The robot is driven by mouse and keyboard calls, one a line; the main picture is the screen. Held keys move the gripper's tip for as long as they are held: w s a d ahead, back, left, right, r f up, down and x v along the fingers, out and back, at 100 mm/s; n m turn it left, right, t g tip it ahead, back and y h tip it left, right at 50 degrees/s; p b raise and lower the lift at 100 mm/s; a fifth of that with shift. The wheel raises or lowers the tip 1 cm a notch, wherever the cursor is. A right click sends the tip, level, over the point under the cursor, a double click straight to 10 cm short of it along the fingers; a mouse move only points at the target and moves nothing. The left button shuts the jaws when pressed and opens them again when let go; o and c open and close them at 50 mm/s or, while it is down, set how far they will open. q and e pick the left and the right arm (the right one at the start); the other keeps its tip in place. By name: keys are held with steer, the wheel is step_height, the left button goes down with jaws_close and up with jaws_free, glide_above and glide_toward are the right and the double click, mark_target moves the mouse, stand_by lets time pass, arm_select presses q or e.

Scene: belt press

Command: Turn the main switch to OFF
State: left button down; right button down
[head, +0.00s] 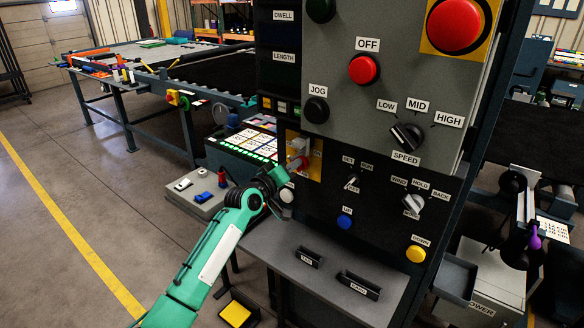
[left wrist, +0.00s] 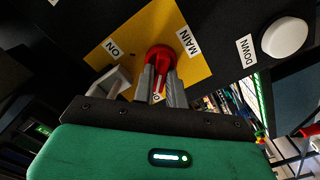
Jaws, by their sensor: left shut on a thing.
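The main switch is a red rotary knob (left wrist: 160,56) on a yellow plate (head: 316,164) at the left of the black control panel (head: 330,192). In the left wrist view the plate (left wrist: 118,58) carries the labels ON and MAIN. Another label shows only in part between my fingers. My left gripper (head: 300,163) reaches in from the left, and its fingers (left wrist: 160,85) are shut on the knob. The fingers hide part of the knob, so I cannot tell which label it points to. My right gripper is not in view.
A red OFF button (head: 364,69), a JOG button (head: 316,110) and a SPEED selector (head: 407,136) sit on the grey panel above. A blue button (head: 344,222) and a white button (left wrist: 285,37) are near the switch. A grey shelf (head: 310,270) juts out below.

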arm_select(q)
steer(key=c, duration=1.4)
jaws_free()
steer(key=shift+c, duration=0.2)
steer(key=shift+s+a+f, duration=0.1)
steer(key=b+v, duration=0.3)
steer(key=v, duration=1)
steer(key=shift+s+a, duration=0.2)
steer(key=shift+s, duration=0.05)
